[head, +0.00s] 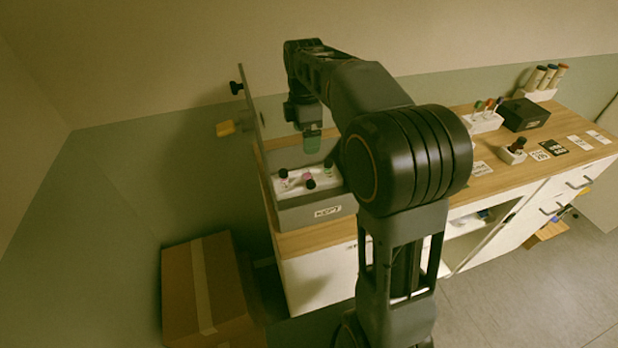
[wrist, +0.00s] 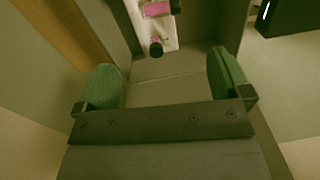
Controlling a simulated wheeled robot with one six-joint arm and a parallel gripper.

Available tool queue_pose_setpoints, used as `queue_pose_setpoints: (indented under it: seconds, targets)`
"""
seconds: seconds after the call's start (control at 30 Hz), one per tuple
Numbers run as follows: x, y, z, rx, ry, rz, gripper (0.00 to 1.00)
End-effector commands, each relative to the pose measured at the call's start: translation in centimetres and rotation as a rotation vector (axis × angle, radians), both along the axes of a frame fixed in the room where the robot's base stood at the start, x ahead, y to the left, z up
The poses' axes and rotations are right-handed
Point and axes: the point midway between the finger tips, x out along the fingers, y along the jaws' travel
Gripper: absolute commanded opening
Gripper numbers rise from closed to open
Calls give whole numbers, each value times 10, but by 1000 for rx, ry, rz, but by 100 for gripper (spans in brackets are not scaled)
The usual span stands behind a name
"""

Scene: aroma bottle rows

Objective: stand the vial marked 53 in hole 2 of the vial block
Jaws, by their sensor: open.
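My gripper (head: 312,142) is over the open grey box marked KEPT (head: 318,214) at the counter's left end. In the wrist view its two green fingers (wrist: 166,88) are wide apart with nothing between them. Several dark-capped vials are in the box's white insert. A pink-labelled vial (head: 308,178) is among them; it also shows in the wrist view (wrist: 156,9), beyond the fingers. I cannot read the number 53 on any vial. A white block (head: 485,123) holding several coloured-topped items stands farther right; I cannot tell whether it is the vial block, and no hole numbers are legible.
A black box (head: 524,114), a small white holder with a dark bottle (head: 511,156) and printed cards (head: 553,146) are on the counter at right. A cardboard box (head: 205,290) is on the floor.

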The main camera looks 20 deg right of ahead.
Motion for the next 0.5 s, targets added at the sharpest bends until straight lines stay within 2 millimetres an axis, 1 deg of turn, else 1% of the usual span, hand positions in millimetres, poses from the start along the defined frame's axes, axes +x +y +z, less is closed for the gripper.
queue_pose_setpoints:
  seconds: [0.2, 0.3, 0.4, 0.5]
  targets:
    - [-3, 0, -38, 1, 3, 11, 96]
    - [-4, 1, -54, 1, 2, 11, 96]
    - [-4, 1, -67, 1, 1, 12, 96]
    - [-5, 2, -75, 1, 0, 12, 96]
